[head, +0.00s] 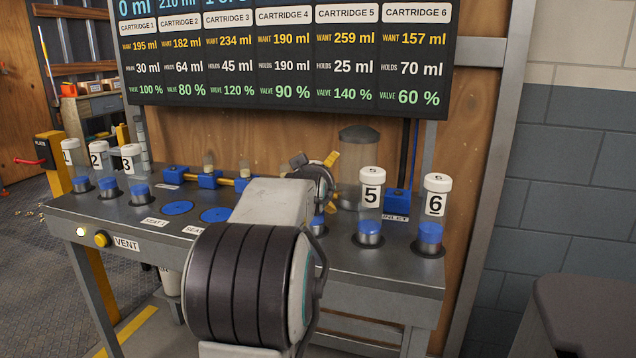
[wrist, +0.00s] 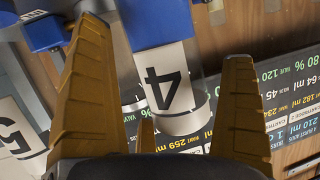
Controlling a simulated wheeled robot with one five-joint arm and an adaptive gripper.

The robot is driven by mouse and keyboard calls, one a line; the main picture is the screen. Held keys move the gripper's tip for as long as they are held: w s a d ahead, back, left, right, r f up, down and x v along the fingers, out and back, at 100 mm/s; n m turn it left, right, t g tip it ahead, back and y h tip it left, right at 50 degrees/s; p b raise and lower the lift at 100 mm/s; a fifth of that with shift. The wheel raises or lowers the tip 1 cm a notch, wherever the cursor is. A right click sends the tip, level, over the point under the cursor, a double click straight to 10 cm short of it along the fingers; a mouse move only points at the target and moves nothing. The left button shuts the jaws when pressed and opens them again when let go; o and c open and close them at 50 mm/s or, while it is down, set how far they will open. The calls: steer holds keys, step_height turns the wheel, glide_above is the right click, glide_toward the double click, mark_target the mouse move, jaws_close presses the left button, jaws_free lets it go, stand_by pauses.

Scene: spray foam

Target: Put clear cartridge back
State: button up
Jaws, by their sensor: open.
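My gripper (wrist: 160,40) is open, with its yellow fingers spread on either side of cartridge 4 (wrist: 167,85) in the wrist view. That cartridge has a white label, a white end and blue contents. It looks upside down there; whether a finger touches it I cannot tell. In the head view my arm hides most of cartridge 4, and only a blue bit (head: 317,221) shows at its foot beside my gripper (head: 323,165). Cartridge 5 (head: 371,198) and cartridge 6 (head: 435,208) stand upright in the bench to the right. Which cartridge the task calls clear I cannot tell.
Cartridges 1 (head: 72,160), 2 (head: 100,160) and 3 (head: 132,162) stand at the left of the grey bench (head: 90,208). Two flat blue discs (head: 178,207) lie by seat labels. A clear tank (head: 352,195) with a grey lid stands behind. A display board (head: 290,55) hangs above.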

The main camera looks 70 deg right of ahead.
steer(key=p+v, duration=0.2)
steer(key=v, duration=1)
stand_by(0.3)
steer(key=w+a+f+n+t+y, duration=0.1)
steer(key=w+a+f+n+y, duration=0.25)
steer(key=w+a, duration=0.35)
steer(key=w+a+f+n+t+y, duration=0.2)
steer(key=w+a+f, duration=0.25)
steer(key=a, duration=0.35)
steer(key=w+a+f+n+t+y, duration=0.1)
steer(key=w+a+f+n+y, duration=0.15)
steer(key=w+a+f, duration=0.45)
steer(key=s+a+f+n+g+y, duration=0.1)
steer(key=s+a+f+n+y, duration=0.1)
steer(key=a, duration=0.5)
steer(key=s+a+f+n+g+y, duration=0.2)
steer(key=s+a, duration=0.3)
steer(key=a, duration=0.3)
steer(key=s+a+f+n+g+y, duration=0.1)
steer(key=s+a+f+n+y, duration=0.1)
steer(key=a, duration=0.6)
steer(key=shift+s+a+f+n+g, duration=0.3)
steer(key=shift+s+f+n, duration=0.35)
steer(key=shift+f+n, duration=0.2)
steer(key=shift+d+r, duration=0.1)
